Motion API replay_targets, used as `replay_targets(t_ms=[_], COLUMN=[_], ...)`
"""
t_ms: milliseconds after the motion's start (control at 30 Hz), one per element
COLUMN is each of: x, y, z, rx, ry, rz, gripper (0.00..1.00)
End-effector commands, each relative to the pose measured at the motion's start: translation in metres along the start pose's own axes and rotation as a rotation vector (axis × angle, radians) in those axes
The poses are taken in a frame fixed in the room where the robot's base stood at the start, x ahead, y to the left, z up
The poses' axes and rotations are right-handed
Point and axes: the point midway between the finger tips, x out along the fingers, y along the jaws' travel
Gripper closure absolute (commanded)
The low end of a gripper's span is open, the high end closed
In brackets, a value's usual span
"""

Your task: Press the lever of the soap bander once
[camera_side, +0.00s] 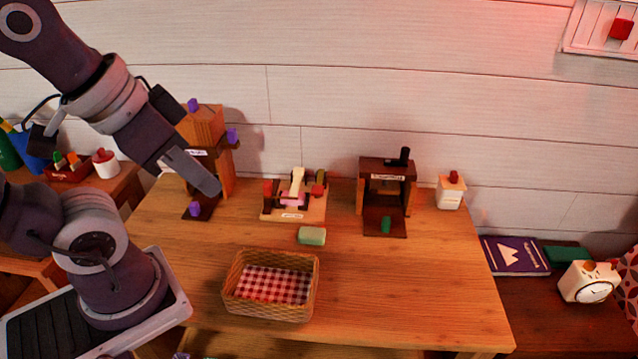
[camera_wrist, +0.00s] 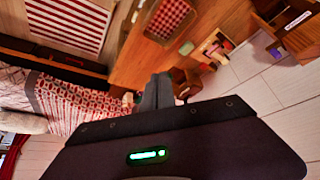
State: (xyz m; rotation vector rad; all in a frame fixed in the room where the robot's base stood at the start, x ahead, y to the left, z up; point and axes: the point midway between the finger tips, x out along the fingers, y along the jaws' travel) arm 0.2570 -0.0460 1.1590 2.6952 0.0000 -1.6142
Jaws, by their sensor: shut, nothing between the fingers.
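A small device with a cream lever (camera_side: 298,182), a pink piece under it and a pale wooden base (camera_side: 293,215) stands at the middle back of the table; I take it for the soap bander. Its label is too small to read. It also shows in the wrist view (camera_wrist: 215,46). The lever looks raised. My gripper (camera_side: 209,186) is shut and empty, left of the device and apart from it, in front of the wooden stand with purple knobs. In the wrist view its fingers (camera_wrist: 157,90) point toward the table. A pale green soap bar (camera_side: 311,236) lies in front of the device.
The wooden stand (camera_side: 203,127) is close to my gripper. A wicker basket (camera_side: 270,308) with checked cloth sits in front. The table's right front is clear.

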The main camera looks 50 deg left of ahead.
Motion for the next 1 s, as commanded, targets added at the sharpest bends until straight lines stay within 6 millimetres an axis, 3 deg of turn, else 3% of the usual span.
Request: replay_targets(t_ms=[833, 933, 1000], x=[0.0, 0.003, 0.009], y=[0.0, -0.002, -0.005], z=[0.0, -0.01, -0.029], rx=[-0.001, -0.029, -0.083], ry=[0.0, 0.002, 0.008], rz=[0.0, -0.004, -0.011], gripper=[1.0, 1.0, 1.0])
